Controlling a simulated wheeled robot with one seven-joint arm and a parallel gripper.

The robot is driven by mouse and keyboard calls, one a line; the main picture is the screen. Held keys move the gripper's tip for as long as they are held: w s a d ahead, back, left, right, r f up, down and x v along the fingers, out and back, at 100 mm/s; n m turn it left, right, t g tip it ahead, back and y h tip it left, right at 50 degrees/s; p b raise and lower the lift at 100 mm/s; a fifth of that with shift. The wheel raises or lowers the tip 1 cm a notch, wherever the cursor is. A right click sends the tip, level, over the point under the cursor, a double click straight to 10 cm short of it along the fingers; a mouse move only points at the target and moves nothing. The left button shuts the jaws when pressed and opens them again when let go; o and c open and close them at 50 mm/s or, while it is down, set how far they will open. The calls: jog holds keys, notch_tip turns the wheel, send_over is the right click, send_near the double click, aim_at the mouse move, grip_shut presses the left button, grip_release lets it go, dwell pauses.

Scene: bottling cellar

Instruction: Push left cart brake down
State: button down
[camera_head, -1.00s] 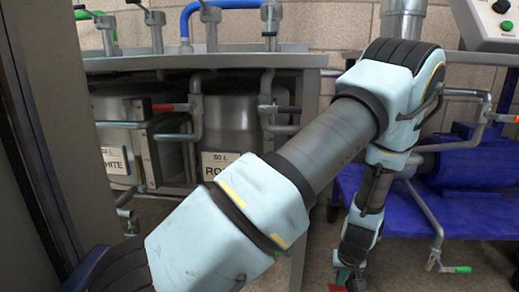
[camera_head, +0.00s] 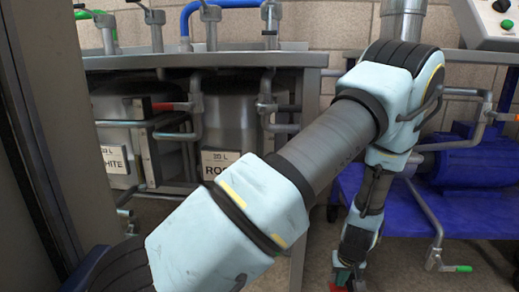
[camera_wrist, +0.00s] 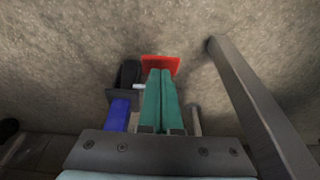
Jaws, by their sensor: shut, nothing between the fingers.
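A red brake pedal (camera_wrist: 160,64) shows in the wrist view, right at the tips of my gripper (camera_wrist: 161,72). It sits beside a dark caster wheel (camera_wrist: 129,74) under a blue cart leg (camera_wrist: 117,115). My gripper's two green fingers are shut together and empty. Their tips overlap the pedal's near edge in the picture; I cannot tell whether they touch it. In the head view my gripper (camera_head: 344,279) points down low near the bottom edge, with a bit of red below it. The blue cart (camera_head: 470,203) stands at the right, partly hidden by my arm.
A grey bar (camera_wrist: 262,110) runs close on the right in the wrist view. A pipe with a green-tipped handle (camera_head: 462,268) hangs low at the right in the head view. Steel tanks (camera_head: 230,120) under a bench (camera_head: 200,60) stand at the left.

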aim_at(339, 289)
jog(key=shift+f+b, duration=0.95)
jog(key=shift+f, duration=1.1)
jog(key=shift+r, duration=0.1)
notch_tip(339, 289, up, 6)
jog(key=p, duration=0.5)
jog(key=shift+p, duration=0.4)
jog(key=shift+s, duration=0.1)
